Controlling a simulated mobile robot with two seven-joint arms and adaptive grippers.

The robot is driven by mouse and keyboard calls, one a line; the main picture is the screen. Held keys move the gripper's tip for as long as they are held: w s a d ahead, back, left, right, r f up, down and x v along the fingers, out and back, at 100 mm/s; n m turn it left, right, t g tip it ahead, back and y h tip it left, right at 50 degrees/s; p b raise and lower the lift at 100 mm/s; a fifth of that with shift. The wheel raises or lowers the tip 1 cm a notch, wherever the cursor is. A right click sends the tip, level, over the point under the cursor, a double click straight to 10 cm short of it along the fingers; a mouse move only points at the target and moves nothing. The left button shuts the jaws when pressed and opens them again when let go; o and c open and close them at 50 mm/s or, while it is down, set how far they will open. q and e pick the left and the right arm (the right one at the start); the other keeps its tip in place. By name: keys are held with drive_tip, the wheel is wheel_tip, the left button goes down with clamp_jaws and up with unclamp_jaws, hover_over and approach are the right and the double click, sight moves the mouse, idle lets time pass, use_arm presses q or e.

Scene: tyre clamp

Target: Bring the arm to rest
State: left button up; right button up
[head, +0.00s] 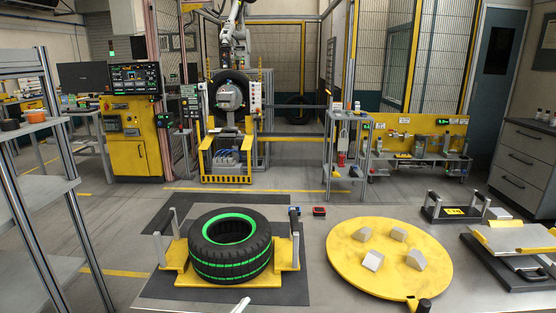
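A black tyre with green stripes (230,246) lies flat on a yellow clamp base (180,277) on the table. Neither of my grippers can be made out in the head view. A small pale piece (236,306) shows at the bottom edge in front of the tyre, and I cannot tell what it is.
A yellow round plate (345,262) with several grey blocks and a black-knobbed handle (423,305) lies right of the tyre. A small red device (319,211) sits behind. A black-handled fixture (456,210) stands at the right. A shelf rack (40,200) stands at the left.

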use_arm(q)
drive_tip(key=s+a+f+n+g+y, duration=0.3)
drive_tip(key=s+a+f+n, duration=0.2)
drive_tip(key=f, duration=0.7)
drive_tip(key=s+a+f+n+g+y+p, duration=0.1)
drive_tip(key=s+a+f+n+g+y, duration=0.2)
drive_tip(key=s+a+f, duration=0.7)
drive_tip(key=s+f+n+y, duration=0.1)
drive_tip(key=s+f+n, duration=0.1)
drive_tip(key=s, duration=0.1)
drive_tip(key=shift+s+g, duration=0.25)
drive_tip(key=shift+g, duration=0.05)
use_arm(e)
drive_tip(key=shift+s+a+r, duration=0.1)
drive_tip(key=shift+s+r, duration=0.05)
drive_tip(key=shift+r, duration=0.05)
use_arm(q)
drive_tip(key=shift+a, duration=0.1)
use_arm(e)
drive_tip(key=shift+r, duration=0.3)
